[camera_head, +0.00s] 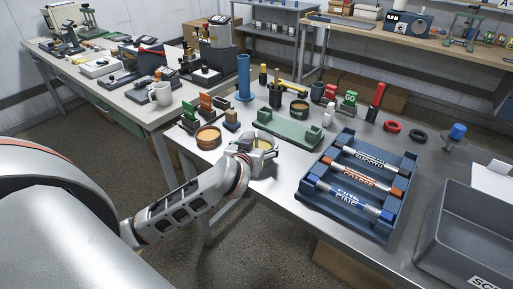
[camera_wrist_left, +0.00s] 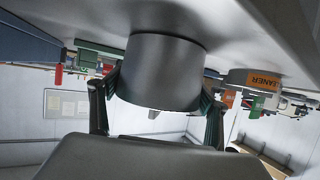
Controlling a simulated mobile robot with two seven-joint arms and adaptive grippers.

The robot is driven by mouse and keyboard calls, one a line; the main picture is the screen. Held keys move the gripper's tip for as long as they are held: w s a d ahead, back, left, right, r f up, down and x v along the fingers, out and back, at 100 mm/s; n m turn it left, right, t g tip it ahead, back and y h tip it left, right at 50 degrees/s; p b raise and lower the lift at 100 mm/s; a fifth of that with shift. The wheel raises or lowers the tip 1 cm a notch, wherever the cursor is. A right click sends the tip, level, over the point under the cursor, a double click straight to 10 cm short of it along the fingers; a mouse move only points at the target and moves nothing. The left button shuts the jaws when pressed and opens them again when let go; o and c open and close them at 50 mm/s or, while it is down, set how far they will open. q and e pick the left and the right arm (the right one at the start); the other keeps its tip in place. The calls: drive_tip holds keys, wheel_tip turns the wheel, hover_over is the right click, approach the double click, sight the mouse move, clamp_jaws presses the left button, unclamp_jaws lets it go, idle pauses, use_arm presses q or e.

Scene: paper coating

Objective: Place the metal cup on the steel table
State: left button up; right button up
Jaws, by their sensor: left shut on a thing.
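The metal cup (camera_head: 264,161) is at the near edge of the steel table (camera_head: 283,188) in the head view, with something yellowish inside. My left gripper (camera_head: 246,157) is shut on the cup from the left. In the left wrist view, which is upside down, the grey cup (camera_wrist_left: 163,72) sits between the two fingers of my left gripper (camera_wrist_left: 157,100). The cup's base is at or very close to the tabletop (camera_wrist_left: 245,30); I cannot tell if it touches. My right gripper is not in view.
An orange round container (camera_head: 208,138), labelled cleaner in the wrist view (camera_wrist_left: 262,80), stands left of the cup. A green holder (camera_head: 289,130) is behind it. A blue rack (camera_head: 318,207) with several rollers lies to the right, and a grey bin (camera_head: 462,232) is farther right.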

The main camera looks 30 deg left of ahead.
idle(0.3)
use_arm(q)
drive_tip(key=o, duration=1)
drive_tip(key=shift+f, duration=0.1)
drive_tip(key=shift+c, duration=0.2)
drive_tip(key=shift+o, duration=1)
drive_tip(key=shift+s+d+r, duration=0.1)
drive_tip(key=shift+s+r, duration=0.1)
drive_tip(key=shift+r, duration=0.1)
drive_tip(key=p+v, duration=0.2)
drive_tip(key=v, duration=0.9)
drive_tip(key=shift+s+p, duration=0.3)
drive_tip(key=shift+p, duration=0.05)
